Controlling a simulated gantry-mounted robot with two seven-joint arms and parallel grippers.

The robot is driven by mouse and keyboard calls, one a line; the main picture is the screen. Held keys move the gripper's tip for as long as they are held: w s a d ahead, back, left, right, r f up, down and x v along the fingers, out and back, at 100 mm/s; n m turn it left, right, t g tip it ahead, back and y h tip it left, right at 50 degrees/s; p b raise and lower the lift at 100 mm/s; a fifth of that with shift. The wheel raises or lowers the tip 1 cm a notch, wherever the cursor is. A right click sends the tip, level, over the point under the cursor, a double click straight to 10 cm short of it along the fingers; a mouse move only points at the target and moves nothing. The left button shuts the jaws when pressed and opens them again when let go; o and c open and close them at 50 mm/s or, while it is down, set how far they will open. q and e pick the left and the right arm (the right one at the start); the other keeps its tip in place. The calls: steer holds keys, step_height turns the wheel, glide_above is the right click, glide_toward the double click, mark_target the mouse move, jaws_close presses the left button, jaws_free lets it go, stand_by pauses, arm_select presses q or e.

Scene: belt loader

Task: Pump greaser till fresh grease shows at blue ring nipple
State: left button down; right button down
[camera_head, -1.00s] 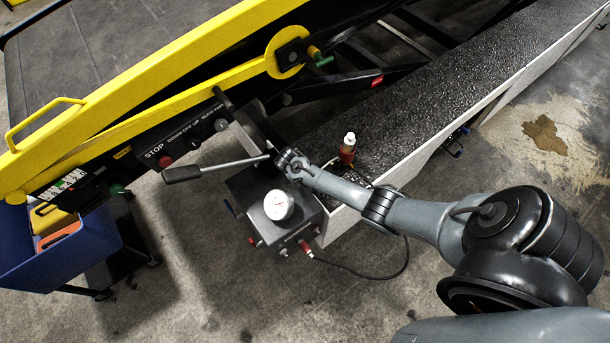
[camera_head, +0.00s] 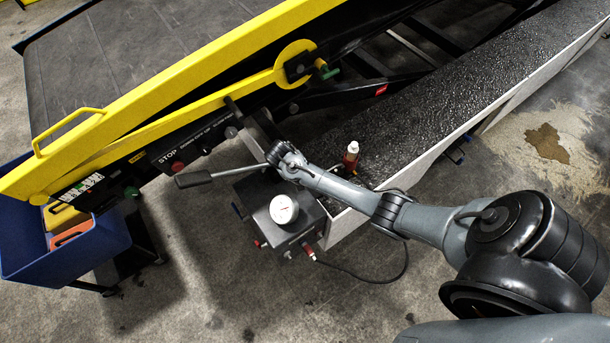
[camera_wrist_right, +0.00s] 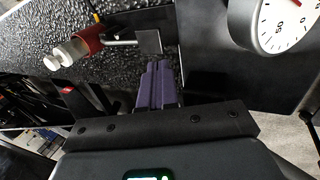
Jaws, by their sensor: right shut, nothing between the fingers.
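The greaser is a dark grey box (camera_head: 301,222) with a white round dial (camera_head: 284,209) on top. The dial also shows in the right wrist view (camera_wrist_right: 275,22). A pump lever with a black grip (camera_head: 193,180) reaches left from near the box. My right gripper (camera_head: 284,157) is above the box's upper edge, close to the lever's inner end. Its purple fingers (camera_wrist_right: 158,84) are shut and empty. A hose (camera_head: 365,279) curves right from a red fitting (camera_head: 308,250). I cannot make out the blue ring nipple for certain. My left gripper is out of view.
The yellow-edged loader (camera_head: 110,125) with its STOP panel (camera_head: 178,160) runs along the upper left. A blue bin (camera_head: 62,255) stands at left. A brown stain (camera_head: 547,143) marks the floor right.

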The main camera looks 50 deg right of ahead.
steer(key=shift+a+r, duration=0.2)
steer(key=shift+r, duration=0.45)
stand_by(0.3)
